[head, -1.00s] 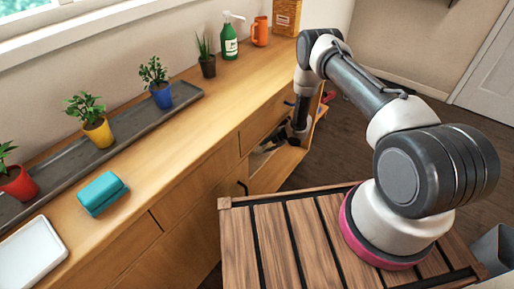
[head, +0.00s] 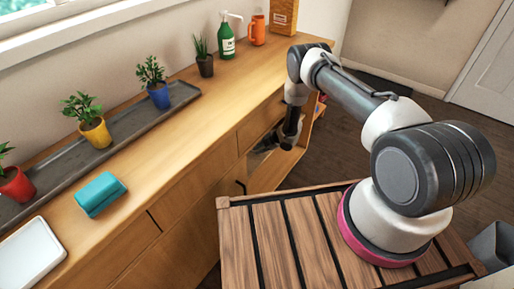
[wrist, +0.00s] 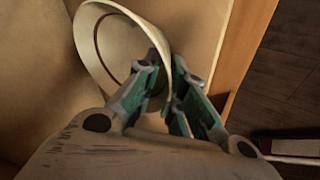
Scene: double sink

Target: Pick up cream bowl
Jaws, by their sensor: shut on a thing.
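The cream bowl (wrist: 103,45) is in the upper left part of the wrist view. It is tipped on its side, its round opening facing left and its rim standing up. My gripper (wrist: 166,72) is shut on the bowl's wall near its right edge, with one finger inside the bowl and one outside. In the head view my gripper (head: 264,144) is low inside the open cabinet below the counter. The bowl cannot be made out clearly there.
The wooden cabinet (head: 185,195) and its counter stand close around my arm. Dark floor lies to the right.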

